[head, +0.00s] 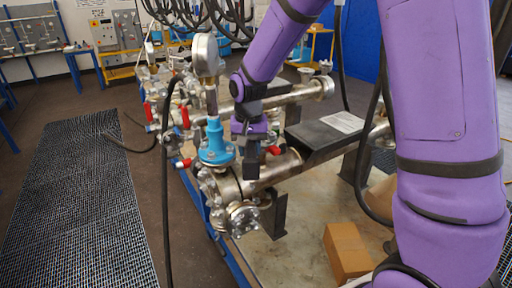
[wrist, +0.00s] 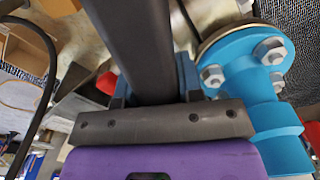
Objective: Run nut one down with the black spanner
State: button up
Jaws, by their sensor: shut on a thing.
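My gripper (head: 250,142) is beside the blue flanged fitting (head: 215,146) on the near pipe vessel. In the wrist view my gripper (wrist: 153,84) is shut on the black spanner (wrist: 138,38), a thick dark bar running up between its blue fingers and out of the top of the picture. The spanner's working end is not in view. The blue fitting (wrist: 245,62) stands to the right of the spanner with several silver hex nuts, one of them the near nut (wrist: 212,76). I cannot tell which is nut one. The spanner appears apart from the nuts in view.
A pressure gauge (head: 206,55) rises above the blue fitting. Red valve handles (head: 185,117) and a black hose (head: 166,180) are to its left. A dark box (head: 318,138) lies on the pipe to the right. Floor grating (head: 80,215) is clear.

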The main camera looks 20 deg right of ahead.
jog(key=shift+r, duration=2.55)
jog(key=shift+d, duration=0.1)
